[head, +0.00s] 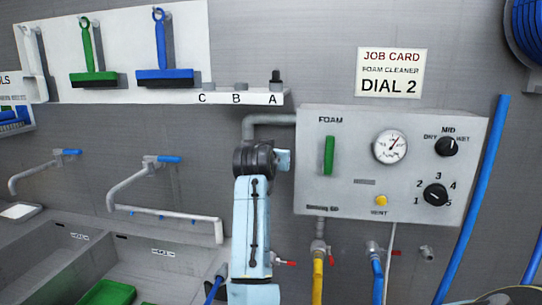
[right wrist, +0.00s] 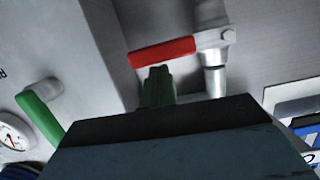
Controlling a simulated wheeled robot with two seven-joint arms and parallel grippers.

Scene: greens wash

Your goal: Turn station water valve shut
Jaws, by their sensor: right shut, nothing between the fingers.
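The red lever (right wrist: 162,52) of the water valve shows in the right wrist view. It reaches left from its pivot on a silver pipe (right wrist: 214,78) and lies roughly crosswise to that pipe. My right gripper (right wrist: 158,72) is shut and empty, its green fingertips close below the lever's middle. I cannot tell whether they touch it. In the head view my right arm rises in front of the grey pipe (head: 268,120) left of the foam panel and hides the lever and fingers. My left gripper is not in view.
The foam panel (head: 310,190) has a green lever (head: 329,155), a gauge (head: 390,147) and two black knobs. Below it hang a yellow hose (head: 318,280) and a blue hose (head: 377,280) with small red-handled valves. Swing spouts and sinks are at the left.

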